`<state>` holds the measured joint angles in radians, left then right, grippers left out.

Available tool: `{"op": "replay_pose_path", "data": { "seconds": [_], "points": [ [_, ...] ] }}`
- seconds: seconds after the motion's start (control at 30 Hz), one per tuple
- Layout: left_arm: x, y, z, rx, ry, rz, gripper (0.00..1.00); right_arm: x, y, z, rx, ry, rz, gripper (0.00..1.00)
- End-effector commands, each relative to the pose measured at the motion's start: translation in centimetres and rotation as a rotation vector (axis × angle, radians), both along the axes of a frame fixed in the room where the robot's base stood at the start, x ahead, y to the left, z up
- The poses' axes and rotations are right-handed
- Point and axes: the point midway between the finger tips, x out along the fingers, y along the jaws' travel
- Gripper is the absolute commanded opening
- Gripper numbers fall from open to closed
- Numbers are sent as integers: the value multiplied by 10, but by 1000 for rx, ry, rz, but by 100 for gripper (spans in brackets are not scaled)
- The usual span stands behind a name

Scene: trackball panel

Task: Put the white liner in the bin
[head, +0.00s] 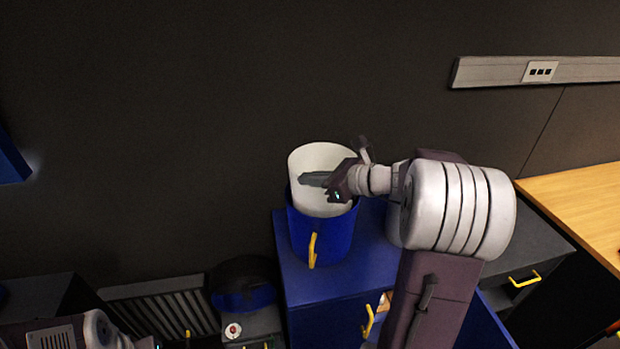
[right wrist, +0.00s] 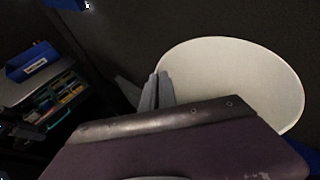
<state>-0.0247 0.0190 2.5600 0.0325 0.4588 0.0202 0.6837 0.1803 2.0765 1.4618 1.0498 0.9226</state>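The white liner (head: 308,158) is an open cylinder standing partly inside the blue bin (head: 322,240), with its upper part above the bin's rim. The bin has a yellow handle and sits on a blue cabinet. My right gripper (head: 314,180) lies across the liner's near rim, pointing left. In the right wrist view its fingers (right wrist: 158,92) are close together at the left edge of the liner (right wrist: 235,80) and seem shut on its wall. My left gripper (head: 150,343) only shows its body at the bottom edge; its fingers are cut off.
The blue cabinet (head: 290,282) has yellow handles. A dark round item with a blue band (head: 243,290) and a ribbed grey panel (head: 165,308) are at lower left. A wooden desk (head: 580,205) is at right. The dark wall behind carries a socket rail (head: 490,71).

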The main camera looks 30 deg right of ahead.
Motion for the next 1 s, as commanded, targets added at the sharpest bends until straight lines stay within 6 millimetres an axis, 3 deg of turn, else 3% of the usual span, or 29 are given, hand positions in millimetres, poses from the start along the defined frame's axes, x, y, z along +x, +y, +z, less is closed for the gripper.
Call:
{"op": "replay_pose_path", "data": {
  "seconds": [1.0],
  "points": [
    [0, 0, -38, 0, 0, 0, 53, 0, 0, -43, -1, 0, 0, 0]
  ]
}}
